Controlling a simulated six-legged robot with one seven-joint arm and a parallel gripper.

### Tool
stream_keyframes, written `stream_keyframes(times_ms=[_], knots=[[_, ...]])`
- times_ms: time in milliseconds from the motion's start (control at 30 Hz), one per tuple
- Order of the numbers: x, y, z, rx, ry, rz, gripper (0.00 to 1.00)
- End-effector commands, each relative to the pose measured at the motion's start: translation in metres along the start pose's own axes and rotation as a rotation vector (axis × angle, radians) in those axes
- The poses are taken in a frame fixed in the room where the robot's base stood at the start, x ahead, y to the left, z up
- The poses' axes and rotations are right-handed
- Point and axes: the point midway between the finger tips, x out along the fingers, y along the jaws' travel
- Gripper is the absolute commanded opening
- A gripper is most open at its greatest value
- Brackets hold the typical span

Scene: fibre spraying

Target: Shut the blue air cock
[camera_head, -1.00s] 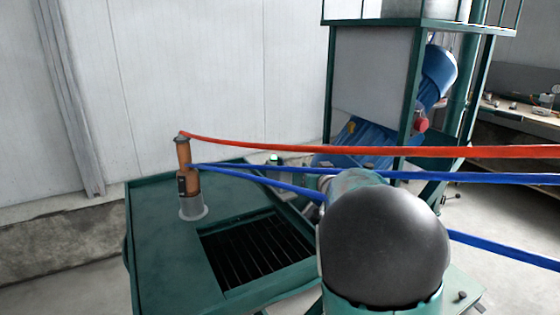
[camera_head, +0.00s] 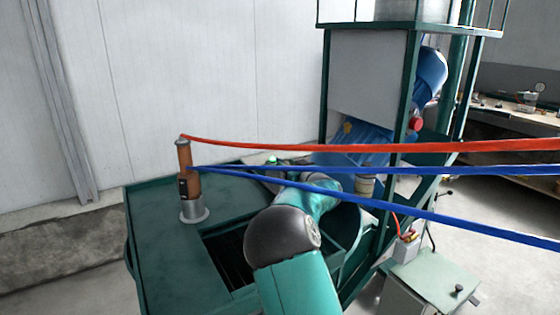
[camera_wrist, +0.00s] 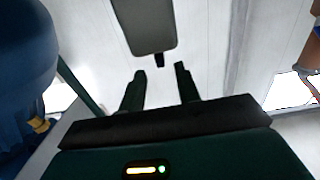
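I cannot make out the blue air cock for certain in either view. In the head view a small fitting (camera_head: 405,246) with red and blue bits sits on a low green box at the lower right, too small to read. My gripper (camera_wrist: 160,73) shows in the wrist view with its two dark fingers apart and nothing between them. A grey flat piece with a dark tip (camera_wrist: 148,28) shows beyond the fingers; I cannot tell what it is. In the head view my arm reaches over the green table and the gripper's fingers cannot be made out.
A brown cylinder (camera_head: 184,172) stands in a grey holder on the green table (camera_head: 160,262). A red hose (camera_head: 350,148) and blue hoses (camera_head: 430,216) run rightward from it across the view. A green-framed machine (camera_head: 365,75) with blue parts stands behind.

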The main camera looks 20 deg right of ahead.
Motion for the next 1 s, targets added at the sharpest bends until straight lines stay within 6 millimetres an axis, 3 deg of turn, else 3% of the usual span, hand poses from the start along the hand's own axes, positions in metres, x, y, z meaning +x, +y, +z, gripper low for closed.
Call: stream_keyframes(times_ms=[100,300,667,833,1000], knots=[[0.023,-0.001,0.002,-0.004,-0.002,-0.002,0.33],[0.047,-0.001,0.001,-0.002,-0.001,0.001,0.33],[0.053,-0.002,0.000,0.001,0.000,0.001,0.33],[0.053,-0.002,0.000,0.001,0.001,0.002,0.03],[0.053,-0.002,0.000,0.001,0.001,0.001,0.00]])
